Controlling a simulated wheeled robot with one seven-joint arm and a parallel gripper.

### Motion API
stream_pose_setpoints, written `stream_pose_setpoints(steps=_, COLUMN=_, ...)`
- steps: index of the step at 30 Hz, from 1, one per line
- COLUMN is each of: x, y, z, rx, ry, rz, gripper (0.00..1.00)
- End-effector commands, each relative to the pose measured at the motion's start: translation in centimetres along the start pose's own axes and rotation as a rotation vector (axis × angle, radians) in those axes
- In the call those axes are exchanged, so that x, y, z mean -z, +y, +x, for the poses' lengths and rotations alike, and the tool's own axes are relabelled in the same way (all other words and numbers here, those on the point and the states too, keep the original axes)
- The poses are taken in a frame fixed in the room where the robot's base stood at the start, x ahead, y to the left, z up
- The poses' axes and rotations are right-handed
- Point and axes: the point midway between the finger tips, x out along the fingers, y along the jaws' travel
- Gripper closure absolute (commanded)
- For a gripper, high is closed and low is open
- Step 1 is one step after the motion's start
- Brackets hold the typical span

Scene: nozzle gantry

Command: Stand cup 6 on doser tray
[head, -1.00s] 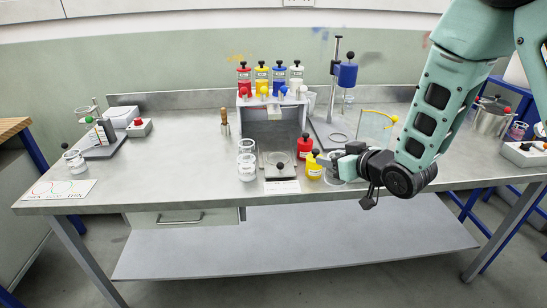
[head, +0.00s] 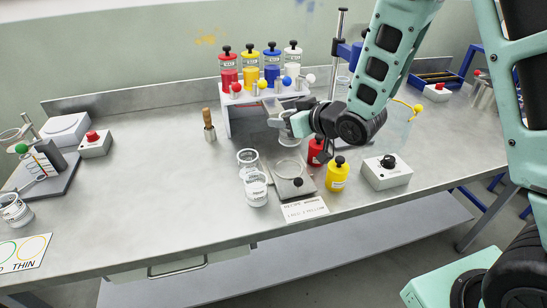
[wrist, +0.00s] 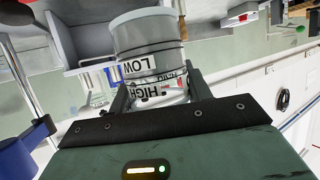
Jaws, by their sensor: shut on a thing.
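My gripper (head: 304,122) is shut on a clear cup (wrist: 150,65) with a white label. In the wrist view the label shows the words LOW and HIGH; no cup number is readable. In the head view the held cup (head: 286,127) is in front of the nozzle gantry, partly hidden by the gripper. It appears raised above a grey tray (head: 304,186) with a round clear plate and a black knob, which I take as the doser tray. I cannot tell how large the gap is.
The gantry (head: 228,122) carries red, yellow, blue and white bottles. Two clear cups (head: 256,189) stand left of the tray. A red bottle (head: 316,152), a yellow bottle (head: 337,174) and a knobbed white box (head: 387,172) stand to its right.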

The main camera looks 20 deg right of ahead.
Motion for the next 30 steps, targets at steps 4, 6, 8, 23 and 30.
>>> stream_pose_setpoints(steps=4, x=-2.0, y=-0.1, z=0.8, rx=0.002, ry=-0.008, rz=0.001, gripper=0.81)
stream_pose_setpoints(steps=6, x=-3.1, y=-0.1, z=1.2, rx=0.002, ry=-0.008, rz=0.001, gripper=0.81)
stream_pose_setpoints(steps=8, x=-3.9, y=0.0, z=1.6, rx=0.001, ry=-0.007, rz=0.001, gripper=0.81)
stream_pose_setpoints(steps=23, x=-8.7, y=0.0, z=3.6, rx=0.001, ry=-0.003, rz=0.001, gripper=0.81)
stream_pose_setpoints(steps=30, x=-9.2, y=0.0, z=3.8, rx=0.000, ry=0.000, rz=0.000, gripper=0.81)
